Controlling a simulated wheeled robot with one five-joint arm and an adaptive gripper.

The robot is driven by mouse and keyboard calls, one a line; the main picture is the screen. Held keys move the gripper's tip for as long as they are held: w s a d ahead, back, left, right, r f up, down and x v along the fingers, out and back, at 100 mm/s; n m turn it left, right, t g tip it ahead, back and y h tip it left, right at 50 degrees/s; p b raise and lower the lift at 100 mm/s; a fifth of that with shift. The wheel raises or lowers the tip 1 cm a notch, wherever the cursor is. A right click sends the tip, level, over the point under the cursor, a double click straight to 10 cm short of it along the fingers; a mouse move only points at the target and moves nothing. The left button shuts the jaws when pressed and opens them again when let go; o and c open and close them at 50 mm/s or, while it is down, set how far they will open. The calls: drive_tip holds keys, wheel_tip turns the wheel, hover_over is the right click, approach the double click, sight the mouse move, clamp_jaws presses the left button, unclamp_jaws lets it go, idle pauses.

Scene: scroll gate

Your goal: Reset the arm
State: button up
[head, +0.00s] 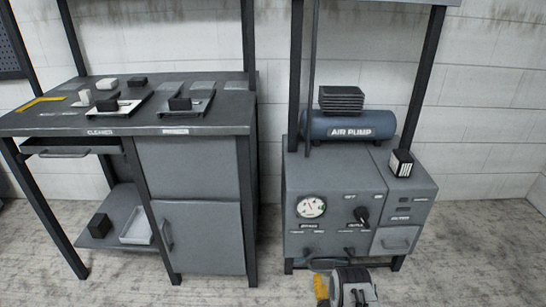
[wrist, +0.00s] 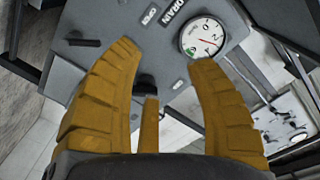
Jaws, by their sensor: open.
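My gripper (wrist: 165,55) has yellow ribbed fingers, spread open with nothing held between them. In the wrist view they are in front of the grey pump panel, which appears turned. The round gauge (wrist: 202,37) is near the right fingertip, and a black knob (wrist: 147,87) shows between the fingers. In the head view, part of my arm and a yellow finger (head: 321,287) show at the bottom, low in front of the air pump cabinet (head: 335,180). From these views I cannot tell whether the fingers touch the panel.
The cabinet carries a blue air pump tank (head: 350,124), a gauge (head: 311,207), a dark dial (head: 361,214) and a black-and-white box (head: 401,162). A workbench (head: 60,122) with several small blocks stands at left. Floor between bench and cabinet is clear.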

drive_tip(key=w+r+n+g+p, duration=0.15)
drive_tip(key=w+r+p, duration=0.25)
drive_tip(key=r, duration=0.6)
drive_tip(key=w+r+g+p, duration=0.25)
drive_tip(key=w+r, duration=0.25)
drive_tip(key=r, duration=0.5)
drive_tip(key=s+r+n+g+p, duration=0.15)
drive_tip(key=r+p, duration=0.25)
drive_tip(key=r, duration=0.7)
drive_tip(key=s+r+n+g+p, duration=0.1)
drive_tip(key=s+r+g+p, duration=0.2)
drive_tip(key=r, duration=0.8)
drive_tip(key=s+r+n+g+p, duration=0.1)
drive_tip(key=s+r+g+p, duration=0.1)
drive_tip(key=s+r+p, duration=1.1)
drive_tip(key=s+r+n+g, duration=0.1)
drive_tip(key=s+r, duration=0.5)
drive_tip(key=s, duration=0.6)
drive_tip(key=s+r+n+g+p, duration=0.1)
drive_tip(key=s+r+g, duration=0.2)
drive_tip(key=s, duration=1)
wheel_tip(320, 180, up, 3)
drive_tip(key=shift+a+r, duration=0.1)
drive_tip(key=shift+a, duration=0.05)
